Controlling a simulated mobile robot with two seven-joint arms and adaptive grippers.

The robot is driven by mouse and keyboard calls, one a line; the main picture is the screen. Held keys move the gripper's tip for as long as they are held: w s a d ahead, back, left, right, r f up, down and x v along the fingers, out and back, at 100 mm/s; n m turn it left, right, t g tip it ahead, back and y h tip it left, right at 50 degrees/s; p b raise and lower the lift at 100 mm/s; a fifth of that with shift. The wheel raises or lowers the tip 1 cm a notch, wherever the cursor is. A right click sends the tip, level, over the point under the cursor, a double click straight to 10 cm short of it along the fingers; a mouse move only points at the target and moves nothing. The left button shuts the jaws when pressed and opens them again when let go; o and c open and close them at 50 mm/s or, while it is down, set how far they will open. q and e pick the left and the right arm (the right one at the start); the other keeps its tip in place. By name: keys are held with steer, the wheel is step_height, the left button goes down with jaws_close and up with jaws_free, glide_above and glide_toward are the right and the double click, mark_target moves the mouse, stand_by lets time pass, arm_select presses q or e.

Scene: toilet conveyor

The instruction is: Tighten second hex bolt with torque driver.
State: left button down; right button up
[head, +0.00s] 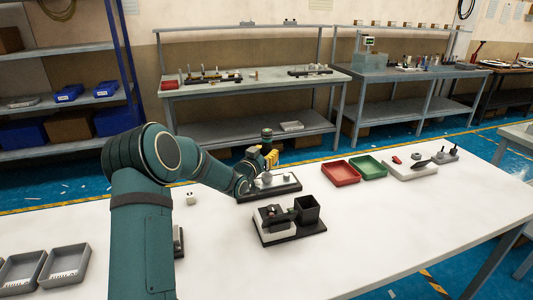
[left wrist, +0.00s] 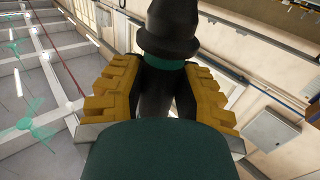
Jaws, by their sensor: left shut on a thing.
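My left gripper (head: 264,157) is over the far side of a dark fixture (head: 287,189) on the white table in the head view. In the left wrist view its yellow fingers (left wrist: 160,95) are shut around a dark driver (left wrist: 167,32) with a green band. The driver's dark top also shows above the fingers in the head view (head: 267,134). Pale metal parts (head: 280,179) stand on the fixture. The hex bolts are too small to tell apart, and the driver's tip is hidden. My right gripper is not in view.
A block with a black open box (head: 307,210) stands in front of the fixture. A red tray (head: 340,173) and a green tray (head: 368,167) lie to the right, then a white board (head: 410,170) with small parts. Grey bins (head: 64,266) sit at left. The right front table is clear.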

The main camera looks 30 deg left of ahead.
mark_target(264, 142)
arm_select(q)
steer(key=shift+f, duration=0.4)
stand_by(0.4)
steer(key=shift+r, duration=0.15)
stand_by(1.8)
steer(key=shift+r+p, duration=0.9)
steer(key=shift+r, duration=1.7)
